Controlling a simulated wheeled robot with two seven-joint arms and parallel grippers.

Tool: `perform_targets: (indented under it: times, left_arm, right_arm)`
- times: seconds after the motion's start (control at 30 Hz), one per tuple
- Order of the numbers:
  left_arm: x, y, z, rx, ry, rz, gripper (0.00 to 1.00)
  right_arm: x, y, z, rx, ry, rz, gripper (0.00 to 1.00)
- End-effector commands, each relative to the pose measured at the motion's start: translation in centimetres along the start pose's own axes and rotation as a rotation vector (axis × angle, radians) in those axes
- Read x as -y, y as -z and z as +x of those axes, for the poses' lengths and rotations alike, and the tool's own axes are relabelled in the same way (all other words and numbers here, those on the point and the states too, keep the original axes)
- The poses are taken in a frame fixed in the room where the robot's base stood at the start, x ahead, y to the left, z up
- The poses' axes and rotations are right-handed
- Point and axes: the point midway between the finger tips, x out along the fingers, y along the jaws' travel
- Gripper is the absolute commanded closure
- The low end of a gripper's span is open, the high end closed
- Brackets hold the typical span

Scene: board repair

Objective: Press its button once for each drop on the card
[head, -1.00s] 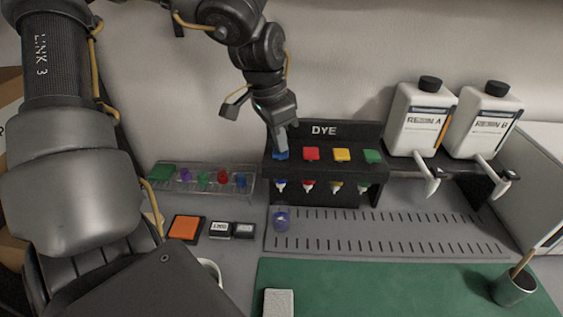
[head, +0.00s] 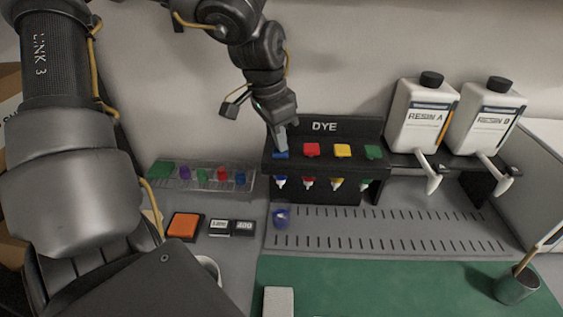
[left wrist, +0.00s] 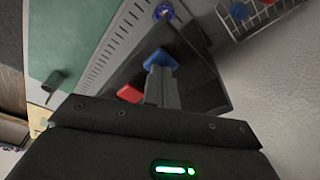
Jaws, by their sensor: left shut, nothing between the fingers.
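The black dye dispenser (head: 324,128) stands against the wall with a blue button (head: 279,155), a red button (head: 311,150), a yellow button (head: 342,151) and a green button (head: 373,152). My left gripper (head: 282,149) is shut and empty, its fingertips at the blue button, seemingly touching it. In the left wrist view the shut fingers (left wrist: 158,78) reach the blue button (left wrist: 160,58), with the red button (left wrist: 130,92) beside them. A small cup with blue-purple contents (head: 282,217) stands below the blue nozzle. No card with drops can be made out. My right gripper is not in view.
A clear rack (head: 205,176) with coloured pieces stands left of the dispenser. An orange pad (head: 184,226) and small labelled boxes (head: 231,228) lie before it. Two white resin bottles (head: 420,118) stand right. A green mat (head: 400,285) lies in front; a dark cup (head: 515,285) stands on it.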

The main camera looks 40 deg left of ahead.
Motion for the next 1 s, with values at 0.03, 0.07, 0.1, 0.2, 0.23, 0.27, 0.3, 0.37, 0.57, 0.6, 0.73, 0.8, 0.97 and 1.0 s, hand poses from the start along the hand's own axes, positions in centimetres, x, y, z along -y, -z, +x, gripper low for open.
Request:
perform_targets:
  times: [0.03, 0.07, 0.1, 0.2, 0.23, 0.27, 0.3, 0.37, 0.57, 0.6, 0.73, 0.8, 0.97, 1.0]
  left_arm:
    - [0.0, 0.0, -0.2, 0.003, -0.001, 0.001, 1.0]
    - [0.0, 0.0, -0.3, 0.003, -0.001, 0.001, 1.0]
    - [0.0, 0.0, -0.5, 0.003, -0.001, 0.001, 1.0]
    - [0.0, 0.2, -1.2, 0.003, -0.001, 0.001, 1.0]
    - [0.0, 0.2, -1.4, 0.002, -0.001, 0.001, 1.0]
    - [0.0, 0.3, -1.6, 0.002, -0.001, 0.001, 1.0]
    - [0.0, 0.3, -1.8, 0.001, 0.0, 0.001, 1.0]
    - [0.0, 0.4, -2.2, 0.001, 0.0, 0.0, 1.0]
    - [0.0, 0.5, -2.5, 0.001, 0.0, 0.0, 1.0]
    - [0.0, 0.5, -2.4, 0.001, 0.0, 0.0, 1.0]
    - [0.0, 0.5, -2.4, 0.001, 0.0, 0.0, 1.0]
    - [0.0, 0.5, -2.4, 0.001, 0.0, 0.0, 1.0]
    - [0.0, 0.5, -2.4, 0.0, 0.0, 0.0, 1.0]
    - [0.0, 0.5, -2.4, 0.0, 0.0, 0.0, 1.0]
  right_arm:
    - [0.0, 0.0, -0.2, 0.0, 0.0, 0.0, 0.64]
    - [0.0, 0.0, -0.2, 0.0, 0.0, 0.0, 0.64]
    - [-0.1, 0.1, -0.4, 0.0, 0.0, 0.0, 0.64]
    - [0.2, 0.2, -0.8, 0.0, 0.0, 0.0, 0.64]
    - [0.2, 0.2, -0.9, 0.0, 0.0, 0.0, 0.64]
    - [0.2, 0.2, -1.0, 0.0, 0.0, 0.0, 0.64]
    - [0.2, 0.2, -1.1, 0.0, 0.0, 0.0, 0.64]
    - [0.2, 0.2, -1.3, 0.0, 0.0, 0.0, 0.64]
    - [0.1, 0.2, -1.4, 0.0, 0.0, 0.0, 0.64]
    - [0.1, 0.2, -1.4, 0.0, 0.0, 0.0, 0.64]
    - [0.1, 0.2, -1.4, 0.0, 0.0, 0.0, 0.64]
    - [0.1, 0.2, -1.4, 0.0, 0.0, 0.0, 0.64]
    - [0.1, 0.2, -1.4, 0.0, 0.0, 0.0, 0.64]
    - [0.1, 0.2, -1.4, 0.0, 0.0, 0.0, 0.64]
